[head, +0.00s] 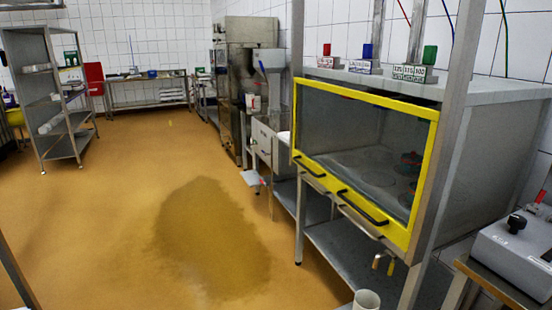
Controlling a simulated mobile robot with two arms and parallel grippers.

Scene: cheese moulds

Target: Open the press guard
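The press guard (362,98) is a clear panel in a yellow frame on the front of a steel press cabinet (490,150), at the right of the head view. It looks shut, its frame lying against the cabinet front. Two black bar handles show along its lower edge, a left one (310,167) and a right one (362,207). Through the panel I see round shapes and something reddish, not clear. Neither of my grippers is in view.
A dark wet-looking patch (210,238) lies on the open ochre floor left of the press. A grey control box (515,250) stands at the far right. A white cylinder (366,299) is at the bottom edge. A shelf rack (60,110) stands back left.

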